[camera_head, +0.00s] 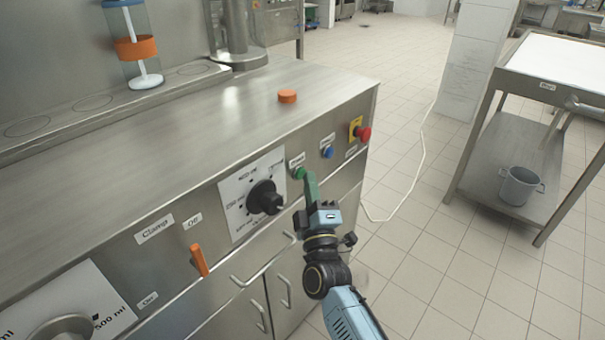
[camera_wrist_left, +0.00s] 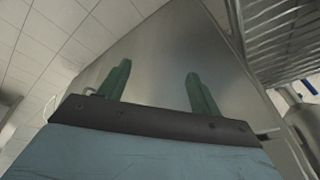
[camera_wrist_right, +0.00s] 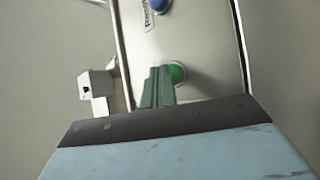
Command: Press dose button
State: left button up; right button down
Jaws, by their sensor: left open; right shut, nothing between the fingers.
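A green button (camera_head: 298,172) sits on the steel machine's front panel, right of the big black dial; its label is too small to read surely. It also shows in the right wrist view (camera_wrist_right: 177,73). My right gripper (camera_head: 309,180) is shut and empty, its green fingertips right at the green button. In the right wrist view the fingers (camera_wrist_right: 158,82) overlap the button's left edge; I cannot tell whether they touch it. My left gripper (camera_wrist_left: 157,80) is open and empty, seen only in its wrist view, before a steel surface.
A blue button (camera_head: 327,152) and a red emergency knob (camera_head: 364,133) are further right on the panel. The black dial (camera_head: 265,198) and an orange clamp lever (camera_head: 199,260) are to the left. An orange cap (camera_head: 287,96) lies on the machine top. A cart (camera_head: 510,130) stands right.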

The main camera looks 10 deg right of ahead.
jog(key=shift+s+d+p, duration=0.25)
jog(key=shift+s+p, duration=0.1)
jog(key=shift+s, duration=0.05)
jog(key=s+d+p, duration=0.3)
jog(key=s+p, duration=0.1)
jog(key=shift+s+d, duration=0.35)
dwell(0.5)
